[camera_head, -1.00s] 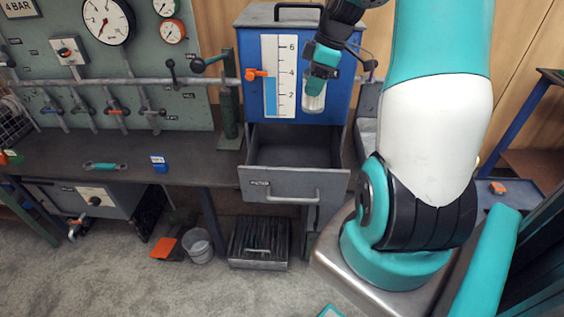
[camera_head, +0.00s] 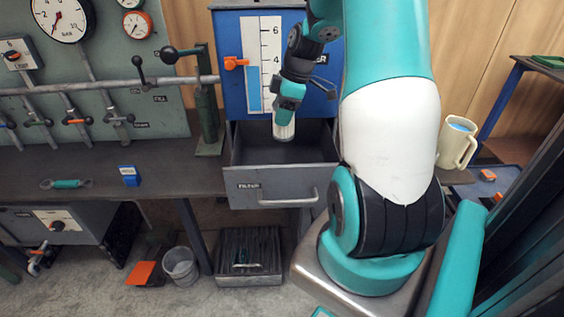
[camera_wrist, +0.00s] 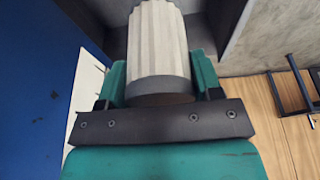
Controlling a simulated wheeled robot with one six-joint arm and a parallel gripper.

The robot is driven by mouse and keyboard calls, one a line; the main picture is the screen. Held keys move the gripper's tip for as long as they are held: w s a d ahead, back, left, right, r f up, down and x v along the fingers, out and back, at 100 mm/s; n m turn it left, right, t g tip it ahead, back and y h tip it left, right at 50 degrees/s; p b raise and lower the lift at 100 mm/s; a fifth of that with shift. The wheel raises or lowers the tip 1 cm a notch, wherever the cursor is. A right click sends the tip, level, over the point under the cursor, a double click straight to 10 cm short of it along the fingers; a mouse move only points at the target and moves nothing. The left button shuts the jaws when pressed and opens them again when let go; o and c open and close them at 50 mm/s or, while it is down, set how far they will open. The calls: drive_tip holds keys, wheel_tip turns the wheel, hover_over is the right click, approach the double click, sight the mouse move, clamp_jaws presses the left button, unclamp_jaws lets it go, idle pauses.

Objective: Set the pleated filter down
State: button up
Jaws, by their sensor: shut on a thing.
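The pleated filter (camera_wrist: 158,45) is a pale ribbed cylinder with a darker end cap. My gripper (camera_wrist: 160,85) is shut on it near the capped end, with a teal finger on each side. In the head view the filter (camera_head: 284,128) hangs roughly upright below my gripper (camera_head: 287,108). It is over the open drawer (camera_head: 275,185) of the blue cabinet, in front of the cabinet's face. Whether its lower end touches the drawer floor cannot be told.
The blue cabinet (camera_head: 232,90) carries a level scale and an orange pointer. A valve lever on a green post (camera_head: 207,110) stands left of the drawer. A blue block (camera_head: 130,176) lies on the bench. A beige mug (camera_head: 455,143) stands at right.

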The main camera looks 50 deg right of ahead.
wheel_tip(320, 180, down, 15)
drive_tip(key=shift+r+b, duration=0.2)
drive_tip(key=shift+b, duration=0.3)
drive_tip(key=shift+f, duration=0.15)
drive_tip(key=o, duration=1.1)
drive_tip(key=shift+c, duration=0.2)
